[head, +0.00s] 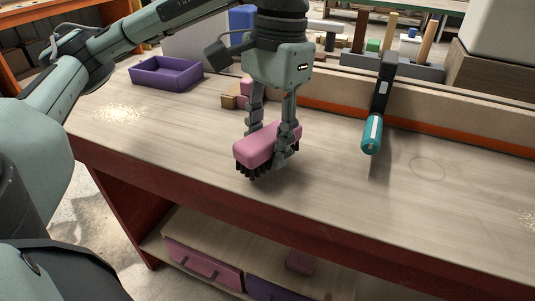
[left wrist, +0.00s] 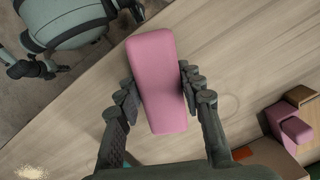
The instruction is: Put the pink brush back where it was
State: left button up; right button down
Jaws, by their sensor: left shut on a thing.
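The pink brush (head: 262,148) has a smooth pink block body and dark bristles that point down. My left gripper (head: 268,146) is shut on it, with a finger on each long side. The bristles are low over the wooden bench top (head: 200,150); I cannot tell whether they touch it. In the left wrist view the brush (left wrist: 160,80) lies lengthwise between the fingers (left wrist: 160,92), and its bristles are hidden beneath it. A thin round outline (head: 428,168) shows on the bench at the right. My right gripper is not in view.
A purple tray (head: 167,73) stands at the back left. Pink and tan blocks (head: 232,97) lie behind my gripper. The front of the bench is clear, ending at a red edge (head: 200,190).

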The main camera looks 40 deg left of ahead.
pick_arm(q)
notch_tip(320, 180, down, 2)
jog(key=shift+f, duration=0.1)
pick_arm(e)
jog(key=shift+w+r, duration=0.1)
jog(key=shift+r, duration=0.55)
pick_arm(q)
jog(key=shift+f+b, duration=0.15)
jog(key=shift+b, duration=0.15)
jog(key=o, duration=1.1)
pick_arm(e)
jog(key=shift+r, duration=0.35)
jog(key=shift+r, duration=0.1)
